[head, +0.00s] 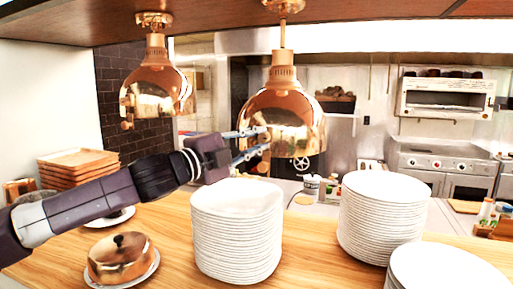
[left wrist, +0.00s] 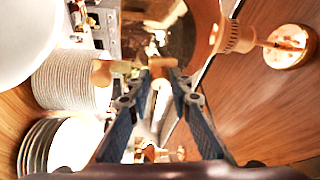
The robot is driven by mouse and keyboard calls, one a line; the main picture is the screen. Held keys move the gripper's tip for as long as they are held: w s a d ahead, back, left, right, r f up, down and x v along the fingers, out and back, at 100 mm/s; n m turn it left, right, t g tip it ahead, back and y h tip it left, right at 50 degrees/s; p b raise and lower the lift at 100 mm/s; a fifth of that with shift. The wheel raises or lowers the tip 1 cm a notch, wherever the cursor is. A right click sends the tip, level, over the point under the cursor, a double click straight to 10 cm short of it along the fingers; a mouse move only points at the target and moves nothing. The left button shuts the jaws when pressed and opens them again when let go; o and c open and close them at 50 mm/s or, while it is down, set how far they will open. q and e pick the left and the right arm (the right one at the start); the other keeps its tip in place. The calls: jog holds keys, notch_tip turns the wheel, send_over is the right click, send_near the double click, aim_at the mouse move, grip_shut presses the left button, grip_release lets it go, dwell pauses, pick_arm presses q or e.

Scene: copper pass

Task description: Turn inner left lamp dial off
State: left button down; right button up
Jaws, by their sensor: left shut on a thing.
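Two copper dome lamps hang from the shelf above the counter. The nearer lamp (head: 282,118) is right of the other one in the head view, and its dome fills the top of the left wrist view (left wrist: 160,25). My left gripper (head: 262,139) reaches in from the left to the lower front left of this lamp. Its fingers are shut on a small copper-coloured dial (left wrist: 162,63) by the lamp's rim. The fingers partly hide the dial, and its turn position cannot be read. My right gripper is not in view.
Tall plate stacks stand on the wooden counter, one (head: 236,232) below my gripper and one (head: 382,215) further right. A copper cloche (head: 121,258) and wooden trays (head: 78,160) are at the left.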

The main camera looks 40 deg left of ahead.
pick_arm(q)
jog(key=shift+d+m, duration=0.1)
jog(key=shift+m, duration=0.2)
jog(key=c, duration=1.7)
grip_release()
jog(key=shift+c, duration=0.2)
jog(key=shift+r, duration=0.1)
jog(key=shift+r, duration=0.3)
notch_tip(320, 180, up, 9)
jog(key=shift+r, duration=0.2)
jog(key=shift+r, duration=0.1)
